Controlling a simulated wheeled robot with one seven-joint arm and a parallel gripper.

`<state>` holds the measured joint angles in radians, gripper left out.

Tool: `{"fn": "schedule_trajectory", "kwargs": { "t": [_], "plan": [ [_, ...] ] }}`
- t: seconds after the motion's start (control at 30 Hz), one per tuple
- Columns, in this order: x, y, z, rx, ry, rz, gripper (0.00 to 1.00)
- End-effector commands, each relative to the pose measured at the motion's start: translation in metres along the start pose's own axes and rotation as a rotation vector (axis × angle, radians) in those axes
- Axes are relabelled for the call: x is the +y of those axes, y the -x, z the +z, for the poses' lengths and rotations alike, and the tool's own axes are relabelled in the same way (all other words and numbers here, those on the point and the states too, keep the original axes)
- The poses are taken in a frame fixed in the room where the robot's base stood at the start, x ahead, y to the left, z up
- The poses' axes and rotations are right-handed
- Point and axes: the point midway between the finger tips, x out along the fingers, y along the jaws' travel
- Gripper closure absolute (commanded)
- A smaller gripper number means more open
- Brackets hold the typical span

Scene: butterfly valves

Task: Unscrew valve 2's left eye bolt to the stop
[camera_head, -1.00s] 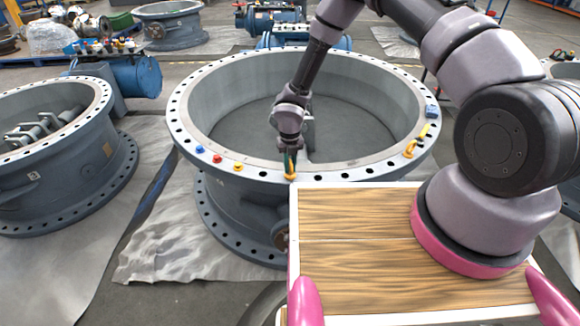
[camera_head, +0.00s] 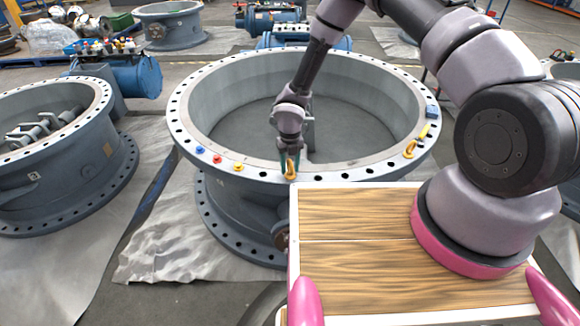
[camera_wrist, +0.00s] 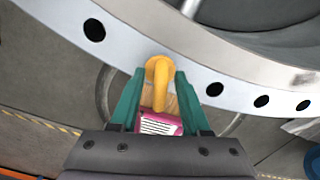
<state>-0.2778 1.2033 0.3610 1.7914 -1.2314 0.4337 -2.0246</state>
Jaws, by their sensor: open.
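Valve 2 (camera_head: 200,100) is the large grey ring-shaped valve body with a flange full of holes, in the middle of the head view. Its left eye bolt (camera_head: 291,168) is orange-yellow and stands on the near flange. In the wrist view the eye bolt (camera_wrist: 159,75) lies between the two green fingers of my gripper (camera_wrist: 158,100). The fingers are open, one on each side, with a gap visible around the bolt. In the head view my gripper (camera_head: 288,160) points down at the flange. The bolt's thread is hidden.
Another yellow eye bolt (camera_head: 410,149) stands on the flange at the right. Blue (camera_head: 200,150), red (camera_head: 217,159) and yellow (camera_head: 238,167) small pieces sit on the near-left flange. Another grey valve (camera_head: 50,160) stands at the left.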

Motion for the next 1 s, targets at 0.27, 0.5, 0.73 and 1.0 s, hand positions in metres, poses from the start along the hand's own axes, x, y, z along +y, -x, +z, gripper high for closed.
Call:
{"fn": "schedule_trajectory", "kwargs": {
  "t": [0.27, 0.5, 0.73, 1.0],
  "plan": [
    [0.000, 0.037, 0.002, -0.004, -0.002, 0.001, 0.53],
    [-0.001, 0.084, 0.001, -0.003, -0.002, 0.001, 0.53],
    [-0.001, 0.106, 0.000, -0.001, 0.000, 0.000, 0.53],
    [0.000, 0.108, 0.000, 0.000, 0.000, 0.000, 0.53]
  ]
}}
